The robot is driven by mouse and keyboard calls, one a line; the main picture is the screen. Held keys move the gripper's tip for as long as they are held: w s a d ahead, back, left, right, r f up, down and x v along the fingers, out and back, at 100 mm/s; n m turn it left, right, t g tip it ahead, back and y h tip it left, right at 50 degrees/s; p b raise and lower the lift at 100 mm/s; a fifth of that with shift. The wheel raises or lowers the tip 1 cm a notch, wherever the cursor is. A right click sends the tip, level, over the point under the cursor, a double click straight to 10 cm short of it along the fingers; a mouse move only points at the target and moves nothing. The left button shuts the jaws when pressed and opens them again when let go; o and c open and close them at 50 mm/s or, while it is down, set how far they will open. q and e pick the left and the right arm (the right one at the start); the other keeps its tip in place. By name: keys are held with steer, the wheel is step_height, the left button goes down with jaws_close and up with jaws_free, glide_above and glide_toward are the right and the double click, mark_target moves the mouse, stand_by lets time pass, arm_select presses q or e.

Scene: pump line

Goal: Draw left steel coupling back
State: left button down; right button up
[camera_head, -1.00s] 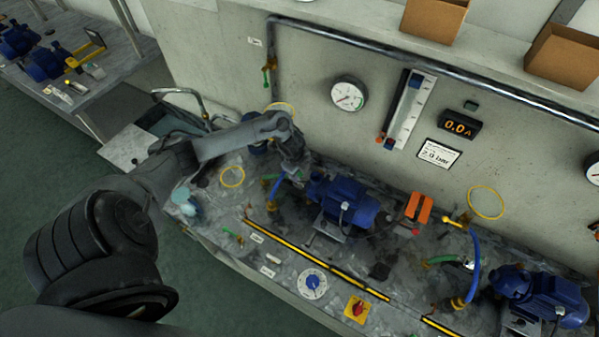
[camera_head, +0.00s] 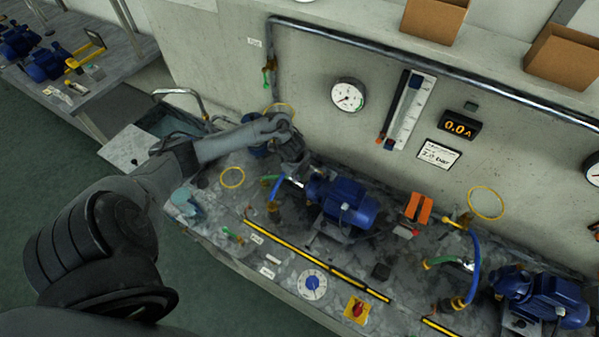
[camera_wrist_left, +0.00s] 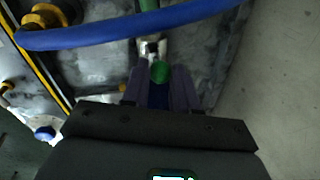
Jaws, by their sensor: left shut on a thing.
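The left steel coupling (camera_head: 293,181) shows as a small bright piece between the green hose (camera_head: 268,178) and the left blue pump (camera_head: 340,198). My left gripper (camera_head: 297,168) points down over it, and its fingers are hard to make out in the head view. In the left wrist view, my left gripper (camera_wrist_left: 160,75) is shut, with a round green end (camera_wrist_left: 159,72) between its fingertips. The bright steel of the coupling (camera_wrist_left: 151,47) lies just ahead, in line with the green hose (camera_wrist_left: 148,6). Whether the coupling touches the pump cannot be told. My right gripper is not in view.
A blue hose (camera_wrist_left: 125,28) crosses close ahead of the fingers. The back wall (camera_head: 320,60) rises close behind the bench.

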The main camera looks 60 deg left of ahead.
arm_select(q)
steer(key=s+a, duration=0.1)
steer(key=a, duration=0.2)
steer(key=s+a, duration=0.1)
steer(key=shift+s+a+p, duration=0.25)
steer(key=shift+s+p, duration=0.05)
steer(key=shift+s, duration=0.05)
steer(key=c, duration=1.2)
jaws_free()
steer(key=shift+c, duration=0.2)
steer(key=o, duration=0.4)
steer(key=shift+s+a, duration=0.1)
steer(key=shift+a, duration=0.05)
steer(key=shift+c, duration=0.2)
step_height(320, 180, up, 11)
steer(key=s, duration=0.1)
steer(key=shift+s+d+f+p, duration=0.2)
steer(key=shift+s+d+p, duration=0.2)
steer(key=shift+d+p, duration=0.05)
steer(key=shift+s, duration=0.1)
